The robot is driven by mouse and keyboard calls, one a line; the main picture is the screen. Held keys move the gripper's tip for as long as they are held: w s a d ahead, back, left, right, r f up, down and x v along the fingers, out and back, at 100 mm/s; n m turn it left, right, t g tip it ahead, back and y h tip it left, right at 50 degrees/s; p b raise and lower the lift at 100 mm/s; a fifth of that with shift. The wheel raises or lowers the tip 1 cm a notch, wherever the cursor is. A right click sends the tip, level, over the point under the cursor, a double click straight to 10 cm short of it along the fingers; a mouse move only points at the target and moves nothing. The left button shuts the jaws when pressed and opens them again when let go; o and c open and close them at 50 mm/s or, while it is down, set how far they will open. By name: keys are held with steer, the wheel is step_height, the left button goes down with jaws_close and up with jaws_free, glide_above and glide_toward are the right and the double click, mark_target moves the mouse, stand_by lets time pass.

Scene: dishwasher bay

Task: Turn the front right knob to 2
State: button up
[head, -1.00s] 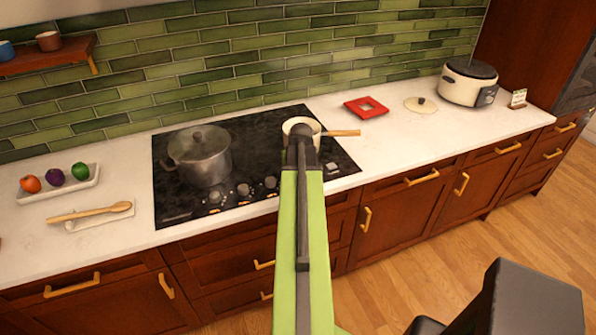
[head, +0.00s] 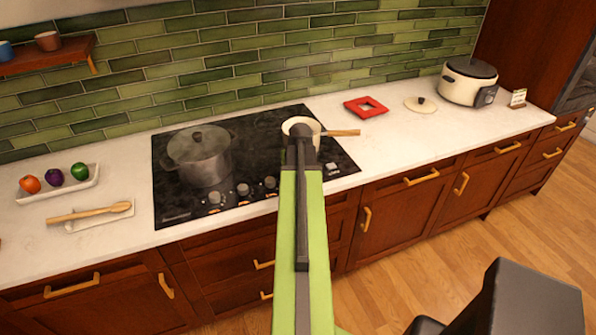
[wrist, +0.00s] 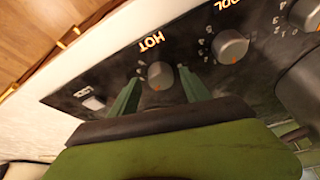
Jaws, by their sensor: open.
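In the wrist view, a grey round knob (wrist: 161,78) with the word HOT beside it sits between the two green fingers of my gripper (wrist: 159,77). The gripper is open, one finger on each side of the knob; I cannot tell whether they touch it. An orange mark shows on the knob's lower edge in that view. The small dial figures around it are too blurred to read. It is the end knob, nearest a white switch (wrist: 92,102). In the head view, my arm hides this knob and the gripper; the switch (head: 333,168) shows to the right.
A second knob (wrist: 230,46) marked COOL is close beside it. On the black cooktop (head: 255,150), a lidded steel pot (head: 200,158) stands at left and a white pan (head: 318,124) stands partly behind my arm. A red trivet (head: 366,106) lies on the counter.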

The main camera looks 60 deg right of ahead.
steer(key=p+v, duration=1.6)
steer(key=v, duration=0.1)
steer(key=shift+r, duration=0.15)
steer(key=shift+a, duration=0.15)
